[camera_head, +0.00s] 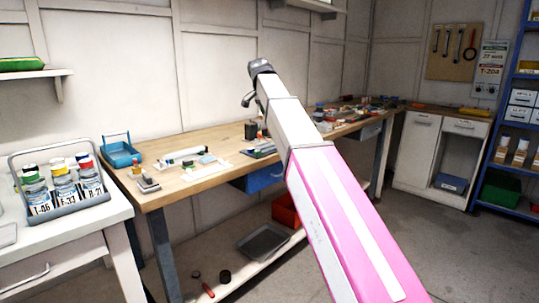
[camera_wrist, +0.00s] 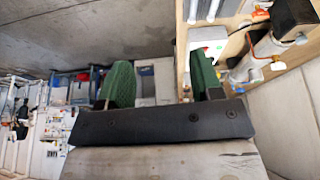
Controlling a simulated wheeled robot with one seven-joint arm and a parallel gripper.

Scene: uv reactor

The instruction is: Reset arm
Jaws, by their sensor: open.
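My gripper (camera_head: 256,84) is raised in the air in front of the pale wall, above the wooden workbench, at the end of my white and pink arm. In the wrist view its two green-padded fingers (camera_wrist: 160,85) stand wide apart with nothing between them. The gripper touches nothing that I can see. In the head view its fingertips are small and partly hidden by the wrist.
The wooden workbench (camera_head: 170,192) carries a blue tray (camera_head: 120,154) and several small items. A wire rack (camera_head: 75,207) of labelled bottles stands on the white counter at left. White cabinets (camera_head: 415,150) and blue shelving (camera_head: 507,95) stand at right. Floor at right is clear.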

